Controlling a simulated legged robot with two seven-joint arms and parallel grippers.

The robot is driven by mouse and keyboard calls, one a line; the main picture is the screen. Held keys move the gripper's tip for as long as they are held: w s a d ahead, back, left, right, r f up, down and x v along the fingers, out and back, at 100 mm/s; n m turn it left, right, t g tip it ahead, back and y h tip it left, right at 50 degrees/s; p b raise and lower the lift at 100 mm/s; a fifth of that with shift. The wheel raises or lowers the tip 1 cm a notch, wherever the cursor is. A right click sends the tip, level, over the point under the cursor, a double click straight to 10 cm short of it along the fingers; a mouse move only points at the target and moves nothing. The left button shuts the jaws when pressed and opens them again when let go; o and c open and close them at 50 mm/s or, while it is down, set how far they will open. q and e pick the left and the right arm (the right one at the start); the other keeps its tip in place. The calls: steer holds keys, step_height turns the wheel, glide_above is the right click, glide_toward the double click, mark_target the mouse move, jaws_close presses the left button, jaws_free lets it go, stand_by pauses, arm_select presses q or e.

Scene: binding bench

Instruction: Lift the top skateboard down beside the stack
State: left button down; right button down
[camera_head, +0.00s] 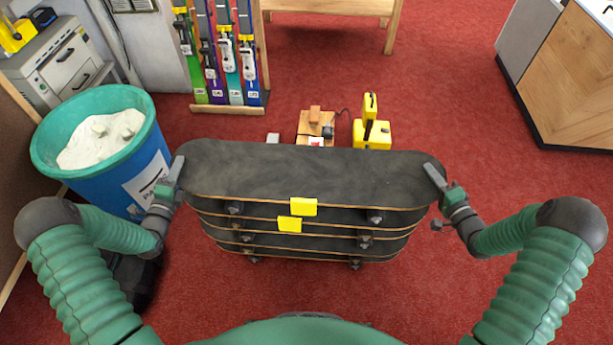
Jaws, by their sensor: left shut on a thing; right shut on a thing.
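The top skateboard (310,172) is a dark grey board with a yellow tag on its near edge. It lies across the top of a stack of skateboards (330,243), and its wheels show beneath it. My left gripper (176,172) is shut on the top skateboard's left end. My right gripper (434,174) is shut on its right end. I cannot tell whether the top board is clear of the board below. The far side of the stack is hidden.
A blue bin (150,165) with white contents stands at left, close to my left gripper. Wooden and yellow items (372,133) lie behind the stack. Skis (228,60) stand in a rack at the back. The red carpet (500,175) is clear on the right.

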arm_select(q)
steer(key=shift+a+f, duration=0.1)
steer(key=shift+f, duration=0.05)
arm_select(e)
steer(key=shift+d+f, duration=0.1)
steer(key=shift+f, duration=0.1)
